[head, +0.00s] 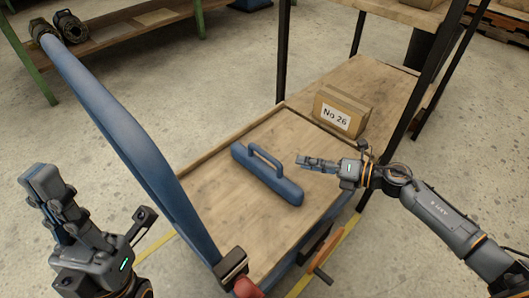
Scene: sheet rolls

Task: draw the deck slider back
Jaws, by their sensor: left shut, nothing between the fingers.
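The deck slider is a blue bar (283,188) with a raised loop handle on top. It lies slantwise on the wooden deck (215,205) of the cart in the head view. My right gripper (304,161) is above the deck, just right of the slider in the picture, and appears apart from its handle. Its fingers point left toward the slider, and their opening cannot be made out. My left gripper (36,178) is shut and empty at the lower left, outside the cart's blue push bar, away from the slider.
A cardboard box (341,110) labelled No 26 stands behind the slider on the deck's far side. The blue push bar (130,140) rises along the cart's left. Dark posts (282,55) stand at the back. An orange lever (321,262) sits at the cart's near right side.

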